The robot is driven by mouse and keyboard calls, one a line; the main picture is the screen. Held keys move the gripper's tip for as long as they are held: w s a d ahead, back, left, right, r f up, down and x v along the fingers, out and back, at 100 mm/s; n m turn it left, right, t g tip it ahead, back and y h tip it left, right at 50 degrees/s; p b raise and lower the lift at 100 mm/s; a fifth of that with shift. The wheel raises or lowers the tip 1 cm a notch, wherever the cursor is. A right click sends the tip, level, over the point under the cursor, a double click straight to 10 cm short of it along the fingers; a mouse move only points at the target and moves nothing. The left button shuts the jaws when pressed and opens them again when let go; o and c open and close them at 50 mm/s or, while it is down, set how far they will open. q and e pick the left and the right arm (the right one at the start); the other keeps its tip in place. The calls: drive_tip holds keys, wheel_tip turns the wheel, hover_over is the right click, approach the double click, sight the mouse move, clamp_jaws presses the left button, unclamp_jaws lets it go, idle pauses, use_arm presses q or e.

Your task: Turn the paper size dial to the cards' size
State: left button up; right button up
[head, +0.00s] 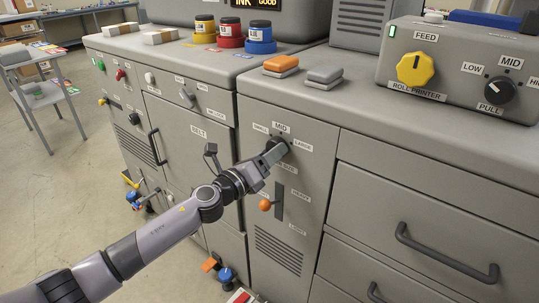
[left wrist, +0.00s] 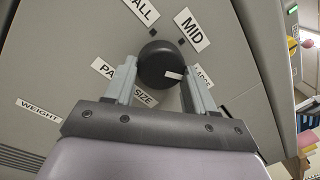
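The paper size dial (left wrist: 158,62) is a round black knob with a white mark, on the grey cabinet front. The labels around it read SMALL, MID (left wrist: 192,28) and LARGE (left wrist: 203,77). In the left wrist view its white mark points toward LARGE. My left gripper (left wrist: 160,78) has one finger on each side of the knob, close against it, and looks shut on it. In the head view the left gripper (head: 274,155) reaches the dial from the lower left and partly covers it and the PAPER SIZE label. My right gripper is not in view.
Below the dial is an orange-knobbed lever (head: 265,204) in a slot. A roll printer (head: 455,65) with a yellow feed knob stands on the counter. An orange block (head: 281,65) and a grey block (head: 324,75) lie near the counter edge. Drawers with handles (head: 445,255) are at right.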

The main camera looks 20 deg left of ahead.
use_arm(q)
drive_tip(key=o, duration=0.4)
drive_tip(key=shift+s, duration=0.1)
drive_tip(key=v, duration=0.7)
idle(0.4)
drive_tip(key=s+f+n+g+y+p, duration=0.2)
drive_tip(key=s+f+n+g, duration=0.1)
drive_tip(key=s+f+n, duration=0.7)
drive_tip(key=s+f+n+g+y+p, duration=0.2)
drive_tip(key=s+f+n, duration=0.8)
drive_tip(key=s+n, duration=0.6)
drive_tip(key=n+g+y, duration=0.1)
drive_tip(key=n+g, duration=0.1)
drive_tip(key=n, duration=0.2)
drive_tip(key=shift+s+d+f+n, duration=0.2)
drive_tip(key=shift+d+f+n, duration=0.1)
drive_tip(key=shift+d+n, duration=0.1)
